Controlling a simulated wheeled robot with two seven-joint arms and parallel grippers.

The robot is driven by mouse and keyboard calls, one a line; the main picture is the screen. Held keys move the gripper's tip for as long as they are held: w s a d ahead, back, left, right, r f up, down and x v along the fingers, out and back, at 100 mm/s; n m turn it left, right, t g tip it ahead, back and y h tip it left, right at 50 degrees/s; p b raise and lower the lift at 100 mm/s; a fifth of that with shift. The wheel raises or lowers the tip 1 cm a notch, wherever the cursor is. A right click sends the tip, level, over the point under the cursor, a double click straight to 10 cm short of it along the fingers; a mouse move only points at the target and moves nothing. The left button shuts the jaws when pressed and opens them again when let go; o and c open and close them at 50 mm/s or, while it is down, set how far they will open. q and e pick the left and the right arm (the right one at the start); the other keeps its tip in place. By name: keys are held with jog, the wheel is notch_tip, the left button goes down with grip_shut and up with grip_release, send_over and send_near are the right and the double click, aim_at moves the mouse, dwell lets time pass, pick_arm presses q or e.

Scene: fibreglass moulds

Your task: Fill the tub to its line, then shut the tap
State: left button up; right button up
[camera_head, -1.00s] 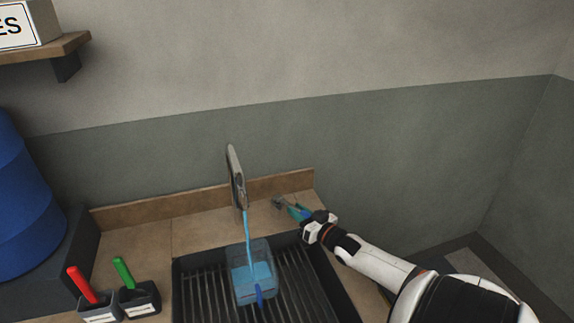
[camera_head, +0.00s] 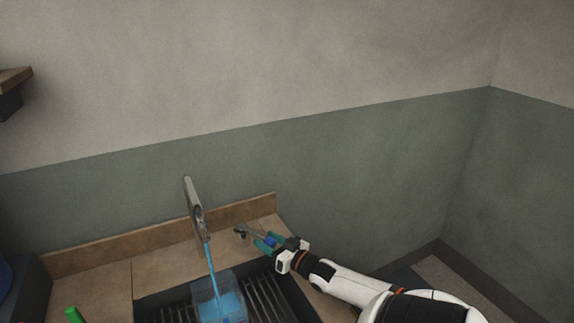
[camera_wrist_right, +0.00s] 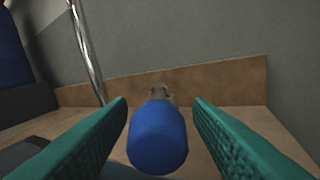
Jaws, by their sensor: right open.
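A clear tub (camera_head: 230,284) stands on the sink's grate, cut off by the bottom of the head view. Blue liquid (camera_head: 211,262) runs from the spout (camera_head: 194,202) into it. Blue liquid stands in the tub, but I cannot make out its line. The tap's blue handle (camera_wrist_right: 158,137) sits between the fingers of my right gripper (camera_head: 267,243), which is open. In the right wrist view, gaps show between the handle and both green fingers. My left gripper is out of view.
The dark grated sink (camera_head: 272,297) is set into a tan counter (camera_head: 90,288) with a low backsplash (camera_head: 110,247). A green handle (camera_head: 75,314) shows at the bottom left. A shelf end (camera_head: 14,80) is on the wall at upper left.

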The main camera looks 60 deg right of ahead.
jog(key=s, duration=0.6)
jog(key=s+b, duration=0.1)
jog(key=s, duration=0.3)
jog(key=shift+a, duration=0.4)
